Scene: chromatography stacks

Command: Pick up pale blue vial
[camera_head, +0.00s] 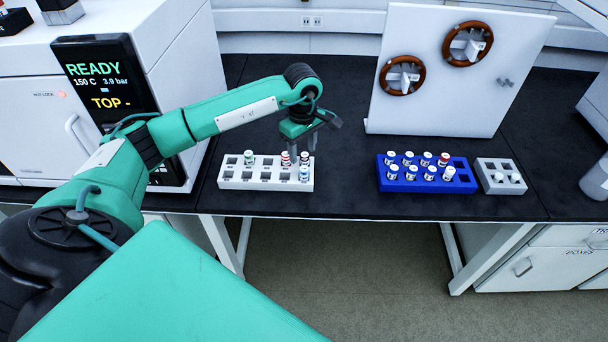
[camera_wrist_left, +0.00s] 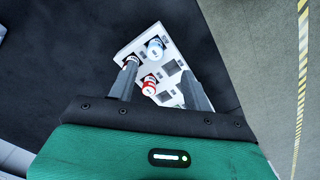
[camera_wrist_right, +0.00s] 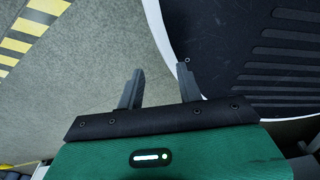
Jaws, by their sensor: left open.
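The pale blue vial (camera_head: 304,174) stands upright in the front row of the white rack (camera_head: 262,186), at its right end. In the left wrist view the pale blue vial (camera_wrist_left: 155,47) lies a little beyond the fingertips. My left gripper (camera_head: 303,148) is open and empty, pointing down above the right end of the rack. My right gripper (camera_wrist_right: 162,70) is open and empty, away from the rack, and not in the head view.
A green-capped vial (camera_head: 248,158) stands in the white rack's back row. To the right are a blue rack (camera_head: 420,187) with several vials and a grey rack (camera_head: 508,188) with two white vials. A white panel (camera_head: 440,110) stands behind. The counter between the white and blue racks is clear.

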